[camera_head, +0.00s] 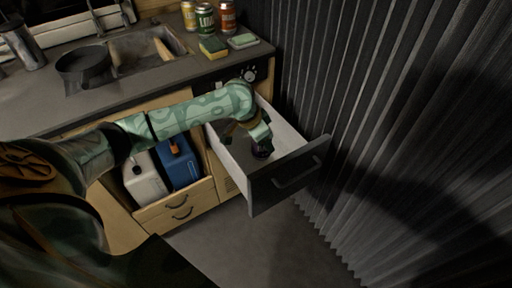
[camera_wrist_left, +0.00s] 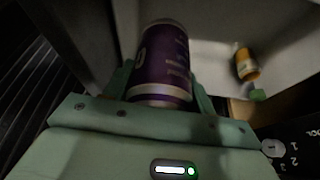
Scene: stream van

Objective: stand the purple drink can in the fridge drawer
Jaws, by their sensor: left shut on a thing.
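My left gripper (camera_head: 264,140) reaches down into the open fridge drawer (camera_head: 287,128), near its front panel. In the left wrist view my left gripper (camera_wrist_left: 165,88) is shut on the purple drink can (camera_wrist_left: 163,58), one finger on each side of it. The can's far end points toward the pale drawer interior. In the head view the can is mostly hidden by the gripper. I cannot tell whether its base touches the drawer floor. My right gripper is not in view.
An orange-and-green bottle (camera_wrist_left: 247,65) shows beyond the can in the left wrist view. Several cans (camera_head: 206,18) and sponges (camera_head: 213,47) stand on the counter (camera_head: 120,95). A dark corrugated curtain (camera_head: 380,110) is close on the drawer's right. White and blue jugs (camera_head: 147,180) sit left of it.

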